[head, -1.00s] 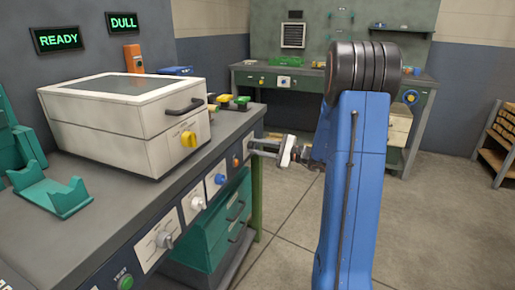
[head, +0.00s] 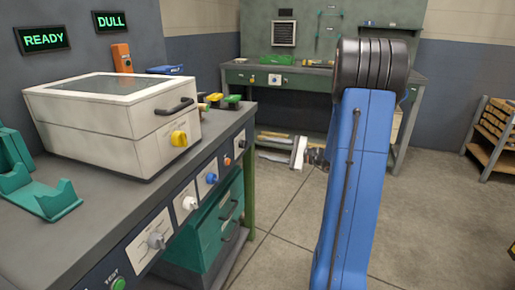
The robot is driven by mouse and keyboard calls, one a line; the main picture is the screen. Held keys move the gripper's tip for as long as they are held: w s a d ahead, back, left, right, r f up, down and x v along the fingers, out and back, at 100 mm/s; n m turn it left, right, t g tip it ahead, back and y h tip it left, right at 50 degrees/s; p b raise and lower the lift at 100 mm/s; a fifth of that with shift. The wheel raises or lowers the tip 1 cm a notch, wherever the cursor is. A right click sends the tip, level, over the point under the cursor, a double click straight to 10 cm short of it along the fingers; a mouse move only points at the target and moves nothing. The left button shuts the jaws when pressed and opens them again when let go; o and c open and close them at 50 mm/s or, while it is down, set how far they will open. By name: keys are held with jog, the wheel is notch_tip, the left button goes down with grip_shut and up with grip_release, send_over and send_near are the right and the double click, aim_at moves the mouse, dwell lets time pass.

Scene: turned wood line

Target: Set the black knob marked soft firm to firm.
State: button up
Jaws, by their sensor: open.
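A small dark knob (head: 242,144) sits at the far end of the bench's front panel, beyond the orange knob. It looks like the black one, but its marking and pointer are too small to read. My gripper (head: 262,145) is open, its fingers pointing left toward that end of the panel. It appears just right of the dark knob with a small gap in the picture. Nothing shows between the fingers. My blue arm hides part of the wrist.
The panel also carries an orange knob (head: 228,161), a blue knob (head: 212,178), a white knob (head: 190,203) and a grey knob (head: 156,240). A white lidded box (head: 110,120) stands on the bench (head: 100,215).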

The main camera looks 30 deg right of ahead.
jog(key=v, duration=0.9)
jog(key=shift+s, duration=0.1)
dwell(0.3)
jog(key=s+a+n+g, duration=0.3)
jog(key=a, duration=0.6)
jog(key=s+a+n+g+h, duration=0.1)
jog(key=s+a+n+g, duration=0.25)
jog(key=a, duration=0.45)
jog(key=s+a+n+g, duration=0.2)
jog(key=s+a+g, duration=0.15)
jog(key=a, duration=0.55)
jog(key=s+a+n+h, duration=0.3)
jog(key=s+n+h, duration=0.7)
jog(key=s, duration=0.6)
jog(key=shift+f+n+t, duration=0.3)
jog(key=shift+f+n, duration=0.05)
jog(key=shift+n, duration=0.2)
jog(key=shift+c, duration=0.7)
